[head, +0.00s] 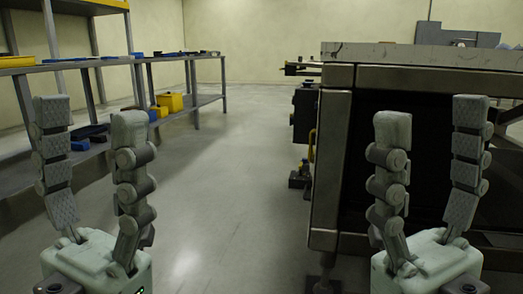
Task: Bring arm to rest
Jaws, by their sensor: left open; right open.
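My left gripper (91,128) stands upright at the lower left of the head view. Its jointed fingers are spread apart and nothing is between them. My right gripper (432,135) stands upright at the lower right in front of the dark machine. Its fingers are also spread, with nothing between them. Both palms show at the bottom edge of the view. Most of both arms is out of view.
A large machine bench (336,160) with a metal top fills the right side behind my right gripper. Shelving (168,57) with a yellow bin (171,101) and blue items runs along the left. The grey floor (225,190) between them is clear.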

